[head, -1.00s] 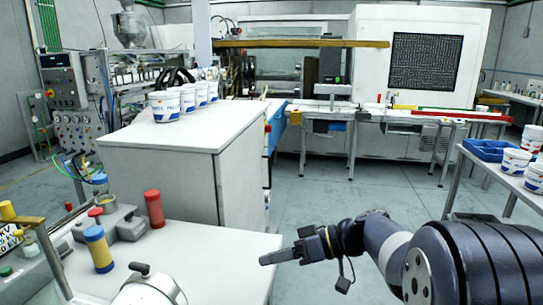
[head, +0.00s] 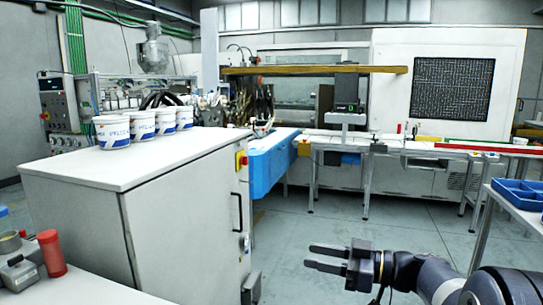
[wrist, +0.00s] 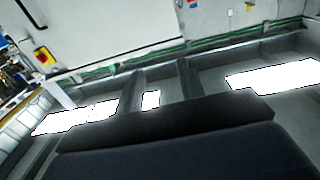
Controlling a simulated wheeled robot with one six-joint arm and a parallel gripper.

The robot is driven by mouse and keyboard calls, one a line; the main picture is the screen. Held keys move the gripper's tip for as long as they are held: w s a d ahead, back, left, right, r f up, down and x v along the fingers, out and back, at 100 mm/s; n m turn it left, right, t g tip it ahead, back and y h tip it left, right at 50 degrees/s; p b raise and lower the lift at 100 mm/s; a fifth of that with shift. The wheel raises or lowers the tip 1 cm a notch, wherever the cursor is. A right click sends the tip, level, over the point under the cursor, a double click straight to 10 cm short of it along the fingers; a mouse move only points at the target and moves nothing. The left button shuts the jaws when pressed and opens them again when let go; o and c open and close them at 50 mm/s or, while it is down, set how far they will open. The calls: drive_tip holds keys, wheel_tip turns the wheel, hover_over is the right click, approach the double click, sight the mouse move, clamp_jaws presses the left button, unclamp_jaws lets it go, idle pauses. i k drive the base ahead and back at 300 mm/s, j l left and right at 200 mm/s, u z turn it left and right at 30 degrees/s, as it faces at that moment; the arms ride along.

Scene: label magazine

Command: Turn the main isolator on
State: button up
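A small red switch on a yellow plate, which looks like the main isolator (head: 243,160), is on the upper front of the white cabinet (head: 190,215) in the head view. It is small there and I cannot read its position. A red and yellow switch (wrist: 42,55) also shows at the upper left of the tilted wrist view; I cannot tell if it is the same one. My gripper (head: 310,257) is to the right of the cabinet, lower than the switch and apart from it. Its two fingers are spread with nothing between them.
White tubs (head: 145,124) stand on the cabinet top. A black handle (head: 238,212) is on its front. A table with a red cylinder (head: 51,253) is at the lower left, blue trays (head: 522,192) at the right. The floor between is clear.

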sight(243, 161)
drive_tip(key=i+l, duration=0.2)
drive_tip(key=i, duration=0.3)
drive_tip(key=i+l, duration=0.2)
drive_tip(key=i, duration=0.3)
drive_tip(key=i+l, duration=0.2)
drive_tip(key=i, duration=0.3)
drive_tip(key=i+j, duration=0.9)
drive_tip(key=j, duration=0.15)
drive_tip(key=k+u, duration=0.05)
